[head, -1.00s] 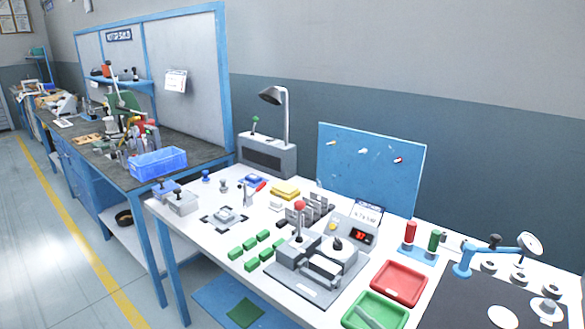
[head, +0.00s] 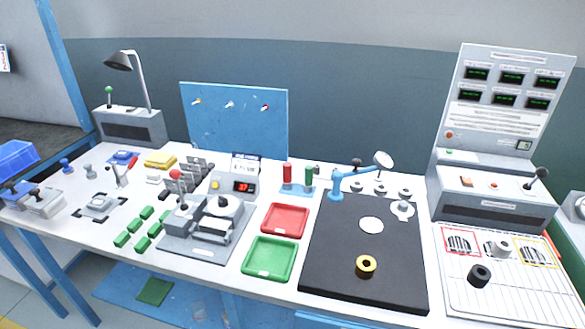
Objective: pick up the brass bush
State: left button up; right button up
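The brass bush (head: 366,266) is a short gold-coloured ring with a dark hole. It sits on the front part of the black mat (head: 327,278), at the right half of the bench in the head view. Nothing covers it. Neither of my grippers shows in this view.
A red tray (head: 284,206) and a green tray (head: 262,280) lie left of the mat. A blue jointed arm with a white disc (head: 340,182) stands at its back edge. White discs and rings lie behind the bush. A control console (head: 490,197) with a white grid stands to the right.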

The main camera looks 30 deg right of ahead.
aim_at(365, 268)
jog(key=k+z, duration=0.15)
jog(key=z, duration=1.2)
